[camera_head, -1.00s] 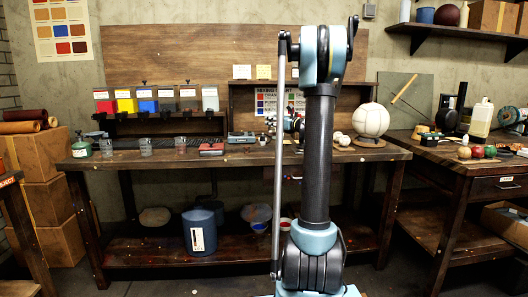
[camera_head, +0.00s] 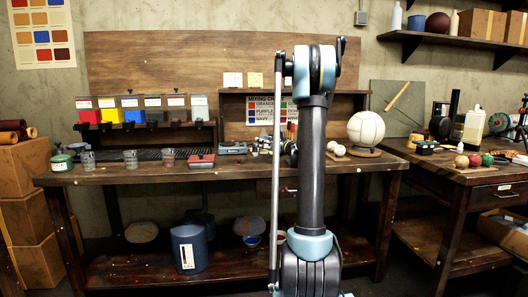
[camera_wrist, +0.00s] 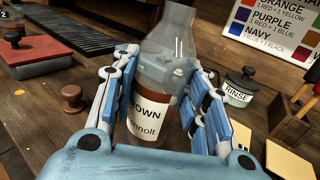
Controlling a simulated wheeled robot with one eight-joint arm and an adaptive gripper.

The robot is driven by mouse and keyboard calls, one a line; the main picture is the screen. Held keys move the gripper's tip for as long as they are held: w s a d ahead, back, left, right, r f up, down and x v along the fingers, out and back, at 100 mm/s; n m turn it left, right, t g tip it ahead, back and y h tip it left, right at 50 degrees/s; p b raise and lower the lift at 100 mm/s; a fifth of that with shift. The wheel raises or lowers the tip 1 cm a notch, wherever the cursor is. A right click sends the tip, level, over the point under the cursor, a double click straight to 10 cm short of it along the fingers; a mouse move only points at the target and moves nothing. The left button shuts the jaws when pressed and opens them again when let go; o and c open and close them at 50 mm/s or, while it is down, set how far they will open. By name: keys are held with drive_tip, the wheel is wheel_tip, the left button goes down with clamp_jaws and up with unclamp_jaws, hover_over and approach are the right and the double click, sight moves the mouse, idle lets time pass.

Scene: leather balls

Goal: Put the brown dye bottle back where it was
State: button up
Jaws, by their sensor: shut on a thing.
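In the head view, my arm hides the gripper and bottle. The mixing chart (camera_wrist: 275,30) is behind at the right, and it also shows in the head view (camera_head: 262,110).
A rinse jar (camera_wrist: 240,88) stands right of the gripper. A dark slatted rack (camera_wrist: 65,28) lies behind. The white ball (camera_head: 366,128) stands right of my arm on the bench (camera_head: 110,177).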

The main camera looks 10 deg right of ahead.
drive_tip(key=shift+f, duration=1.55)
drive_tip(key=o, duration=1.2)
